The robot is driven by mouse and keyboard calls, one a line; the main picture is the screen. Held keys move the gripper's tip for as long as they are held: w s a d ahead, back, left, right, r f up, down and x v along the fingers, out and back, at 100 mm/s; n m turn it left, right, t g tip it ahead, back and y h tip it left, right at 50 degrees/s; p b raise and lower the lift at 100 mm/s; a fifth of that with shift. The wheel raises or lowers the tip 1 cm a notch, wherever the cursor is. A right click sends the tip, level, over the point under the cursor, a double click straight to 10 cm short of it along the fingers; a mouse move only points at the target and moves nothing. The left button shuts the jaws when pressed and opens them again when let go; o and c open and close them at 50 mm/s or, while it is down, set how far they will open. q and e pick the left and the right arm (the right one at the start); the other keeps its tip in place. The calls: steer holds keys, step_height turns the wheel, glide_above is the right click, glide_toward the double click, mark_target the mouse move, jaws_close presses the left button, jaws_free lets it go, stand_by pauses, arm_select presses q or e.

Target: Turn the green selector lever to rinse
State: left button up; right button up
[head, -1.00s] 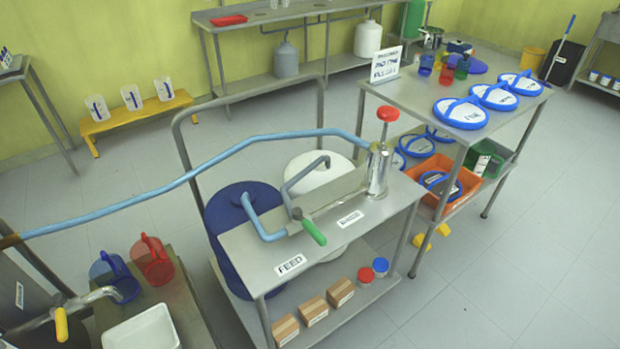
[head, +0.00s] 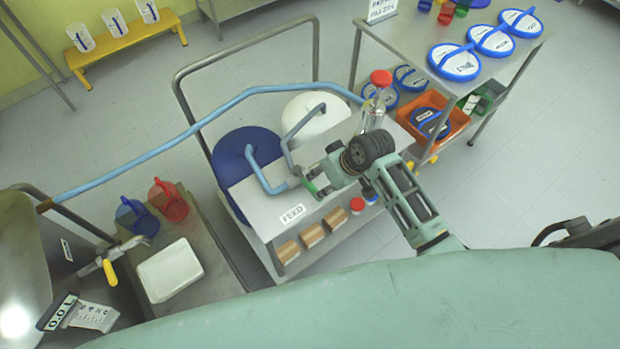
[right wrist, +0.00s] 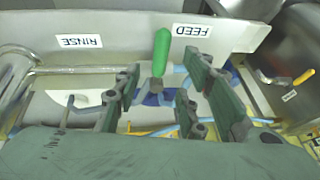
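The green selector lever (head: 311,187) is on the steel cart (head: 247,196), at the pipe junction by its front edge. In the right wrist view the green handle (right wrist: 161,52) points from its pivot towards the panel edge, between the RINSE label (right wrist: 79,41) and the FEED label (right wrist: 192,31), nearer FEED. My right gripper (head: 322,182) is at the lever and partly covers it in the head view. Its fingers (right wrist: 160,85) are spread, with the lever between them in the picture; I see no clear contact. The head view's FEED label (head: 292,214) is clear. My left gripper is not in view.
A blue hose (head: 200,123) crosses to the steel cylinder with a red knob (head: 381,78). Several cardboard boxes (head: 312,235) sit on the cart's lower shelf. A bench with a white tray (head: 170,270) stands at left, a table with blue-rimmed lids (head: 455,62) at right.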

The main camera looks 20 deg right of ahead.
mark_target(314, 188)
steer(key=x, duration=0.7)
steer(key=shift+f, duration=0.15)
steer(key=shift+c, duration=0.4)
jaws_close()
